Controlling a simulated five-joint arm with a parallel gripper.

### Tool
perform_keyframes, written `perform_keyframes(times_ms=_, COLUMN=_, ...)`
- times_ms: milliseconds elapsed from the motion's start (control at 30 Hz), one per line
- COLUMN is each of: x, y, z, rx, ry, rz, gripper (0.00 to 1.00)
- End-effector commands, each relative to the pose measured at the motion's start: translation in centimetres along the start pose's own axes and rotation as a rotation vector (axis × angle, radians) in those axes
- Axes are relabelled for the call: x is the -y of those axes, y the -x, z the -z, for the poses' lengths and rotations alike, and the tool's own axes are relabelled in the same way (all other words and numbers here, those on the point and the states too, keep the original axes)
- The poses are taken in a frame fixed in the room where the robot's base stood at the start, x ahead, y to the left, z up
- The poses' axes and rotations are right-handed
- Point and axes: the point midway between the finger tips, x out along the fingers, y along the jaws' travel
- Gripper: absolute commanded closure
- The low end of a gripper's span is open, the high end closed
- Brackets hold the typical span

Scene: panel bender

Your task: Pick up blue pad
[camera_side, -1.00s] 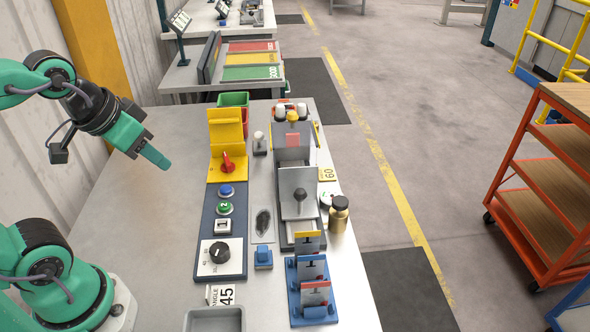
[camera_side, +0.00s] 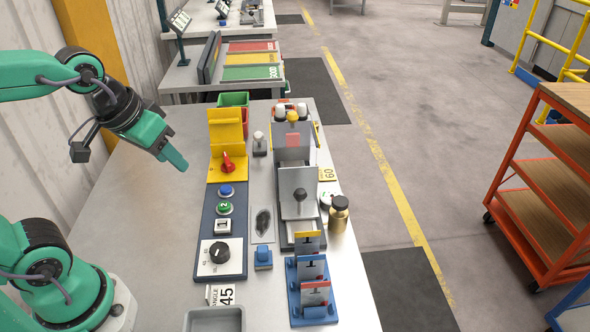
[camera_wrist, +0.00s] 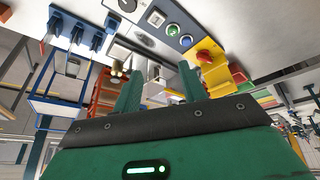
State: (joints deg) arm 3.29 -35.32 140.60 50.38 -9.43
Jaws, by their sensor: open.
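A small blue pad (camera_side: 263,257) sits on the bench in the side view, at the near end of a thin grey plate and to the right of the black dial.
A control panel (camera_side: 237,262) with buttons and a yellow box (camera_side: 226,127) lies between my gripper and the pad. Right of the pad stand the grey bender (camera_side: 297,180), a blue rack (camera_side: 296,300) with cards and a gold jar (camera_side: 339,214). The left bench is clear.

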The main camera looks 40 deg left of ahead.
Motion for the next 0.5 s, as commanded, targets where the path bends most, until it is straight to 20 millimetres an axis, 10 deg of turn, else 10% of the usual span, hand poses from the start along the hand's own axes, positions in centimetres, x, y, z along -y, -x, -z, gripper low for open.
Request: perform_keyframes(times_ms=500, x=-5.6, y=-7.2, z=2.0, rx=0.206, ry=0.31, rz=0.028, gripper=0.58)
